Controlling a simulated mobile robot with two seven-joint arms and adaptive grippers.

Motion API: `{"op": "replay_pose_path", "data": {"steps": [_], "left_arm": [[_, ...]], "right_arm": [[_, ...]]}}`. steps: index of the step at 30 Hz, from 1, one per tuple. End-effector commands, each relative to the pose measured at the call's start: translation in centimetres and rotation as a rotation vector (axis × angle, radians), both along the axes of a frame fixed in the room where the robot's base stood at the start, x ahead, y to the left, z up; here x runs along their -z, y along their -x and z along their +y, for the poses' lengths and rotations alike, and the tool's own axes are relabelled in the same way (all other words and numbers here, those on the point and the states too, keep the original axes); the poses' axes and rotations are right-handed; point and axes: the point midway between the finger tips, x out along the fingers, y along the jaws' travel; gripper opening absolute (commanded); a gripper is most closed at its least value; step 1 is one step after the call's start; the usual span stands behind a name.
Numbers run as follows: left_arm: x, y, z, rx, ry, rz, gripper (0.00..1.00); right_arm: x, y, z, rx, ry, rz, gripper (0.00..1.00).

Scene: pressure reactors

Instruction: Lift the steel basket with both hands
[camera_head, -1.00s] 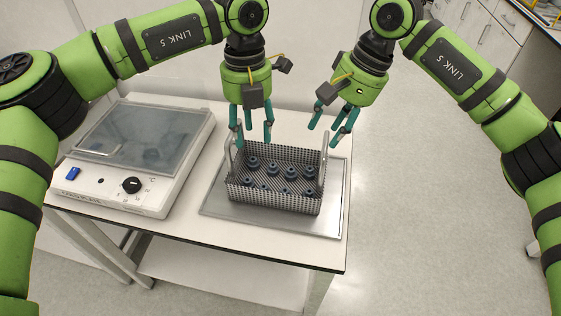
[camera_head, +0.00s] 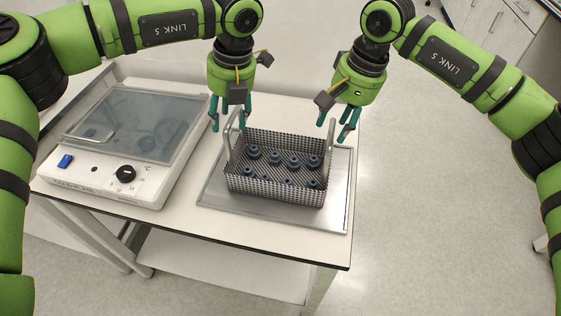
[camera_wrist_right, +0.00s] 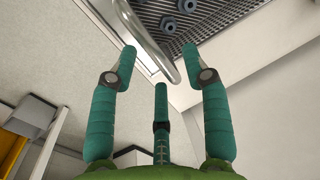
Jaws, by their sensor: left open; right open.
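The steel basket (camera_head: 275,188) is a mesh box with several dark round parts inside and an upright bar handle at its left and right ends. It sits on a flat metal tray (camera_head: 215,199) on the white table. My left gripper (camera_head: 230,122) is open and empty, just above and behind the basket's left handle (camera_head: 229,134). My right gripper (camera_head: 338,131) is open and empty, beside the right handle at the back right. In the right wrist view, the right handle (camera_wrist_right: 152,45) passes ahead of my open fingers (camera_wrist_right: 165,70), and the basket's mesh (camera_wrist_right: 215,25) shows behind it.
A white bath unit (camera_head: 110,180) with a clear grey lid and a black knob stands left of the tray on the table. The table's right edge (camera_head: 352,215) lies close beside the tray. Open floor (camera_head: 430,200) is to the right.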

Motion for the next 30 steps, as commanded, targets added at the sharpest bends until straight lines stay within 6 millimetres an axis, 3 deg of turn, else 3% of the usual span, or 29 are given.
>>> {"op": "replay_pose_path", "data": {"steps": [6, 16, 17, 20, 30], "left_arm": [[2.1, -0.1, 0.4, 0.000, 0.000, 0.000, 0.48], [2.4, -0.1, 0.5, 0.000, 0.000, -0.001, 0.48], [2.4, -0.1, 0.5, 0.000, 0.000, -0.001, 0.40], [2.4, -0.1, 0.5, 0.000, 0.000, -0.001, 0.00], [2.2, -0.1, 0.4, 0.000, 0.001, -0.003, 0.00]], "right_arm": [[2.1, 0.0, 0.4, 0.000, 0.001, 0.001, 0.48], [2.4, -0.1, 0.5, 0.000, 0.000, 0.000, 0.48], [2.4, -0.1, 0.5, 0.000, 0.000, 0.000, 0.40], [2.4, -0.1, 0.5, 0.000, 0.000, 0.000, 0.00], [2.3, -0.1, 0.5, 0.000, -0.002, -0.002, 0.00]]}}
